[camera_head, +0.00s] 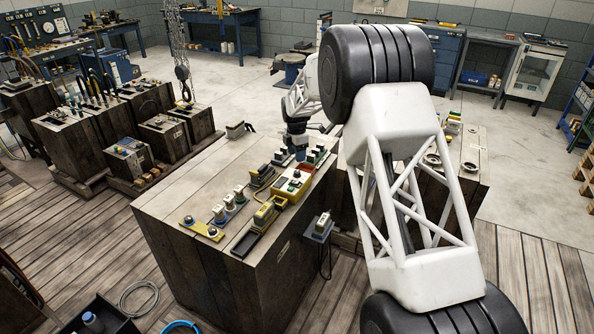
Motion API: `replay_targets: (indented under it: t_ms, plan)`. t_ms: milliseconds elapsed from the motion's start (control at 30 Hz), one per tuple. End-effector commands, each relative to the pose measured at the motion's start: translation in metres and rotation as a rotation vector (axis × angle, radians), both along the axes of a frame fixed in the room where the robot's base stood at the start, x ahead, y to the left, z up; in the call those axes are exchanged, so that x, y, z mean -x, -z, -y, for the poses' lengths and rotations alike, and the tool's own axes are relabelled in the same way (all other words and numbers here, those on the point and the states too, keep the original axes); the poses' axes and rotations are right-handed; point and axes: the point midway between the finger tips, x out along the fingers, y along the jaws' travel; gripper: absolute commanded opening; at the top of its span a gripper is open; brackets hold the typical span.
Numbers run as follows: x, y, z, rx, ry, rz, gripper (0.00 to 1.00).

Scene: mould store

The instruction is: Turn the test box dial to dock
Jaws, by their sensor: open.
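A yellow box with a pale top panel (291,187), which looks like the test box, sits on the wooden block bench near its right side. Small controls show on its top, one of them reddish. The dial and its markings are too small to make out. My gripper (300,153) points down just above the far end of this box. It is open and I see nothing held in it. Its fingertips are small and dark, and I cannot tell whether they touch anything.
The wooden bench (185,184) carries a yellow plate (201,228), several knobbed fittings and a yellow-topped connector (264,215) beside the box. A grey device (320,226) hangs on the bench's side. My arm hides much of the right. The bench's left top is mostly clear.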

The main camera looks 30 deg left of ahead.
Motion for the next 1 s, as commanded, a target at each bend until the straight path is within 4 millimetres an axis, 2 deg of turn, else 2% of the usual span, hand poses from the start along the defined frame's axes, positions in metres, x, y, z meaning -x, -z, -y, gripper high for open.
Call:
replay_targets:
  t_ms: [267, 467, 1000]
  plan:
    - [0.000, 0.001, 0.001, 0.000, 0.001, 0.000, 0.55]
    - [0.000, 0.013, 0.001, 0.001, 0.002, -0.001, 0.55]
    - [0.001, 0.070, 0.002, 0.000, 0.002, 0.000, 0.55]
